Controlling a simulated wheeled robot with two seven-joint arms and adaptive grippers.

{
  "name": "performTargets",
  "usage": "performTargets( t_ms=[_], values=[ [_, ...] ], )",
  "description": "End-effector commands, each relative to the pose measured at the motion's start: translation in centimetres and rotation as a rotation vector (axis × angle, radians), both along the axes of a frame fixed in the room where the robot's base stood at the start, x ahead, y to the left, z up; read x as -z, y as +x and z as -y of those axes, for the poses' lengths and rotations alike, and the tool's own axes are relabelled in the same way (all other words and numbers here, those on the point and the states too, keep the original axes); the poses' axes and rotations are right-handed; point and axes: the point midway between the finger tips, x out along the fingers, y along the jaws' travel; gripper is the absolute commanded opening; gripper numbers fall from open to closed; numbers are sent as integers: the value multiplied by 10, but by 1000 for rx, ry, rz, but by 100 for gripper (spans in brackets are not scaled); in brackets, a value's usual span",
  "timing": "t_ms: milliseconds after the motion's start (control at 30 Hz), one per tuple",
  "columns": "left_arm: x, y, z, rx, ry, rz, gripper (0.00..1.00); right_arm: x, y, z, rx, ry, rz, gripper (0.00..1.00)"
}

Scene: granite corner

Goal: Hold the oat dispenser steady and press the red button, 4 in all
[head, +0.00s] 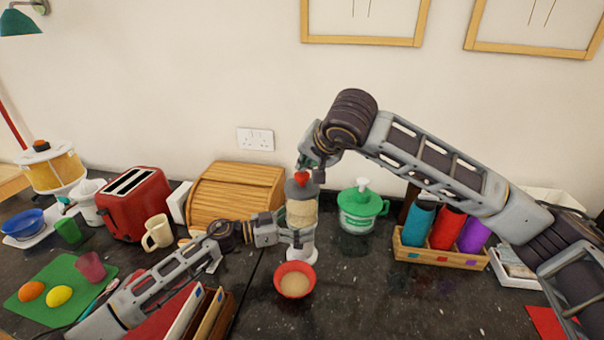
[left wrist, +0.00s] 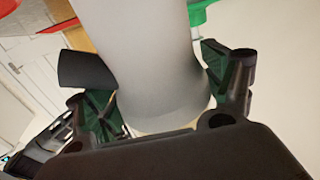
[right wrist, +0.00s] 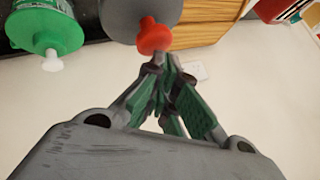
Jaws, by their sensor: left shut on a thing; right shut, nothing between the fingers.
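The oat dispenser (head: 302,213) stands upright on the dark worktop, with a beige band of oats, a grey top and a white base. Its red button (head: 301,177) is on top and also shows in the right wrist view (right wrist: 154,36). My left gripper (head: 297,238) is shut around the dispenser's lower body, which fills the left wrist view (left wrist: 150,60). My right gripper (head: 304,165) is shut and empty, its fingertips right at the button; I cannot tell whether they touch it. A red bowl (head: 295,291) with pale oats inside sits in front of the dispenser.
A wooden bread bin (head: 233,188) stands behind left, and a green-lidded jar (head: 361,208) close on the right. Upright books or boards (head: 205,315) stand front left. The worktop right of the bowl is clear.

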Motion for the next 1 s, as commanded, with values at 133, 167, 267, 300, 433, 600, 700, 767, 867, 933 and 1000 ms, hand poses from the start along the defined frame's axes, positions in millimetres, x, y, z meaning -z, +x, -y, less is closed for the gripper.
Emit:
performTargets(
  t_ms=[133,167,267,300,433,600,700,767,867,933,1000],
  values=[
    [0,0,0,0,0,0,33,1,0,0,0,0,0,0],
    [0,0,0,0,0,0,33,1,0,0,0,0,0,0],
    [0,0,0,-1,0,0,33,2,0,0,0,0,0,0],
    [0,0,0,-1,0,0,33,2,0,0,0,0,0,0],
    [0,0,0,0,0,0,33,4,0,0,0,0,0,0],
    [0,0,0,0,0,0,33,5,0,0,0,-1,-1,0],
    [0,0,0,0,0,0,33,6,0,0,0,-1,-1,0],
    [0,0,0,0,0,0,33,6,0,0,0,-1,-1,0],
    [0,0,0,0,0,0,33,7,0,0,0,-1,-1,0],
    [0,0,0,0,0,0,33,8,0,0,1,-1,-2,0],
    [0,0,0,0,0,0,33,9,0,0,0,-1,-3,0]
  ],
)
